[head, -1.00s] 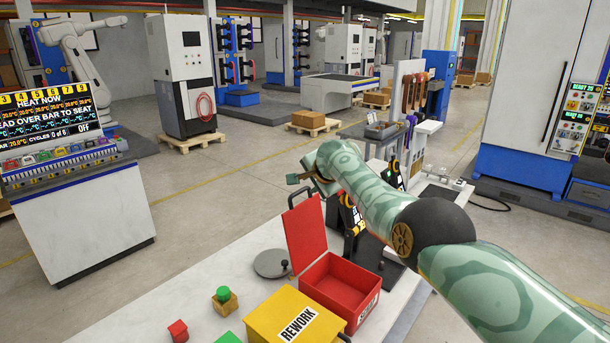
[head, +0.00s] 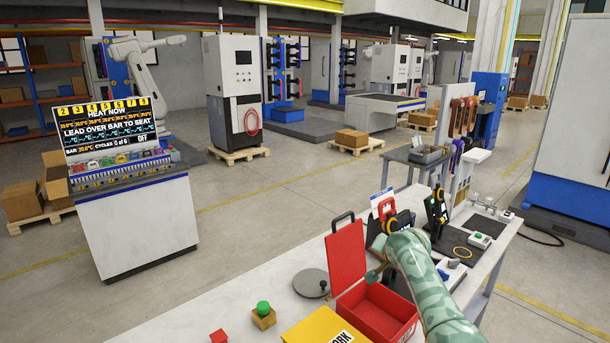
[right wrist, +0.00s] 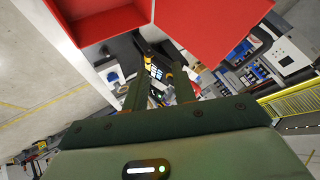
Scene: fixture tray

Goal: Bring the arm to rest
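My right arm comes in from the lower right of the head view, over the work table. Its gripper end (head: 374,274) is beside the raised red lid (head: 346,256) of an open red bin (head: 378,313). In the right wrist view, the two fingers of my right gripper (right wrist: 159,84) stand apart. No object is visible held between them. The red bin (right wrist: 98,22) and the red lid (right wrist: 210,28) also show close by in that view. My left gripper is not in view.
A yellow box (head: 325,328) is in front of the bin. A grey disc (head: 311,283), a green-topped block (head: 263,316) and a red block (head: 218,336) lie to its left. Dark fixtures (head: 437,212) stand behind the arm. The white table (head: 232,290) is bare at left.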

